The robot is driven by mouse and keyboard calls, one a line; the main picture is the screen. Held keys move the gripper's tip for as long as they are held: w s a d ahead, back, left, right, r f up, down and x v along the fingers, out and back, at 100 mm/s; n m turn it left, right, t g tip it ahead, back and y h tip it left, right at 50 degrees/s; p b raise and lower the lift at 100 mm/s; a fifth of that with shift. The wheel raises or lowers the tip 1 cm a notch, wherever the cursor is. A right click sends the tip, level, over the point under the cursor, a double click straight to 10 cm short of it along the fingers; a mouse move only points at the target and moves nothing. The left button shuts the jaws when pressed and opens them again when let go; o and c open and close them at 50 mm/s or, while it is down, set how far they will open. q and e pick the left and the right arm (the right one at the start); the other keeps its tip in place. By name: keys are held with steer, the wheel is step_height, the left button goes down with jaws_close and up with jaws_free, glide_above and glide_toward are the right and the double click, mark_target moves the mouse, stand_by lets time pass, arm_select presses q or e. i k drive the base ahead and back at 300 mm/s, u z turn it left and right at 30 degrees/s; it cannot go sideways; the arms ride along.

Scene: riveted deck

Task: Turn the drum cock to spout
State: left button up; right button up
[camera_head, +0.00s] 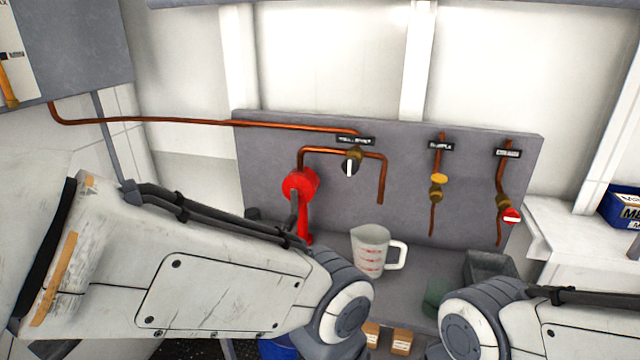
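Three valves sit on copper pipes in front of the grey back panel (290,128). The left one, a brass valve with a black-and-white handle (349,167), sits where a long pipe from the left meets a branch; its white bar points roughly up and down. Its label (355,141) is too small to read, so I cannot tell for sure which valve is the drum cock. A short pipe end (381,195) hangs open to its right. The middle valve has a yellow handle (439,179), the right one a red-and-white handle (510,215). Neither gripper is in view; only my arm links show.
A red hand pump (299,187) stands left of the valves. A clear measuring jug (369,251) stands on the grey bench below. A grey tray (490,266) and a green container (435,296) are partly hidden by my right arm. My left arm covers the front left.

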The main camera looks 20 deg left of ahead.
mark_target(350, 166)
steer(key=k, duration=0.65)
steer(key=u, duration=0.65)
steer(key=i, duration=1.2)
steer(key=z, duration=0.1)
